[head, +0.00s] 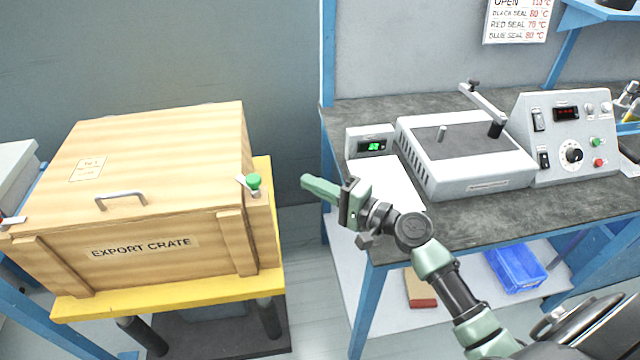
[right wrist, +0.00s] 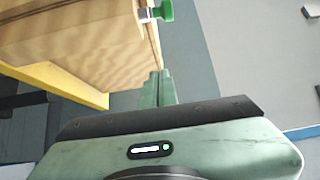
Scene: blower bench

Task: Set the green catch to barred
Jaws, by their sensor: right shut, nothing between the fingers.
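The green catch (head: 253,181) is a green knob on a metal plate at the right front top corner of the wooden export crate (head: 140,190). It also shows at the top of the right wrist view (right wrist: 162,10), beside the crate's edge. The plate lies across the lid edge; I cannot read its setting. My right gripper (head: 306,182) is shut and empty, pointing left at the catch from a short distance to its right, not touching it. In the right wrist view its fingers (right wrist: 157,78) are together below the knob. My left gripper is not in view.
The crate stands on a yellow platform (head: 170,296) and has a metal lid handle (head: 121,197). A second catch with a red knob (head: 3,216) shows at the left edge. The bench (head: 470,215) at right carries a press-like machine (head: 470,180) and control box (head: 570,140).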

